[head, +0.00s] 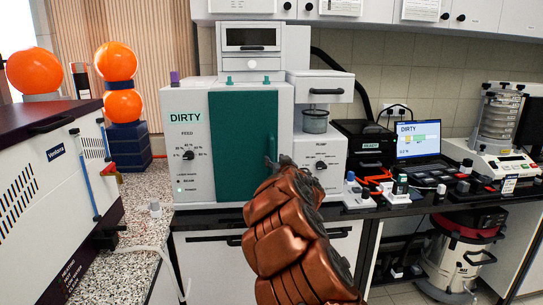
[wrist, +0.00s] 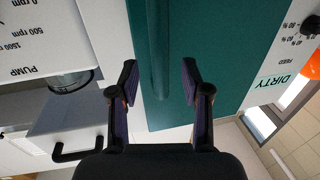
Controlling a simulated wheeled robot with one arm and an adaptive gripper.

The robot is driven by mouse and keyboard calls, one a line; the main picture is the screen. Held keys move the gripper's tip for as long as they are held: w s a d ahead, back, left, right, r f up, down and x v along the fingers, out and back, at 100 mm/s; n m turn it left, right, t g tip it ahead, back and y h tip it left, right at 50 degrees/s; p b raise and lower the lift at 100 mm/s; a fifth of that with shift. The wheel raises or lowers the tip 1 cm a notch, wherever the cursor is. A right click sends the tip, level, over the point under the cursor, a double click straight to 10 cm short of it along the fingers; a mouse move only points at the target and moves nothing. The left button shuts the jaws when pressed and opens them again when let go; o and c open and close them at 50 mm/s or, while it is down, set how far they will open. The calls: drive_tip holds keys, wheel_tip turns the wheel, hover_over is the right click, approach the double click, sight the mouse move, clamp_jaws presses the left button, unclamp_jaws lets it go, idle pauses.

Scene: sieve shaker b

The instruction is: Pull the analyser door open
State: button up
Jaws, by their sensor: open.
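The analyser (head: 187,175) is a white cabinet marked DIRTY on the bench. Its green door (head: 233,140) looks shut, level with the front. A vertical green handle (head: 272,143) runs near the door's right edge, its lower part hidden behind my copper-coloured arm. In the wrist view, which is turned over, the handle (wrist: 158,45) shows as a bar against the green door (wrist: 220,50). My gripper (wrist: 159,72) is open, with one finger on each side of the handle in the picture. I cannot tell whether the fingers touch it. My arm mostly hides the gripper in the head view.
The pump unit (head: 322,166) with a glass jar (head: 315,121) stands right of the door. A laptop (head: 418,141) and small items crowd the bench farther right. A white machine (head: 60,165) stands at the left, and drawers lie below the analyser.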

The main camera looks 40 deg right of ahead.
sight(272, 157)
drive_tip(key=shift+p+x, duration=0.45)
drive_tip(key=shift+x, duration=1.85)
clamp_jaws()
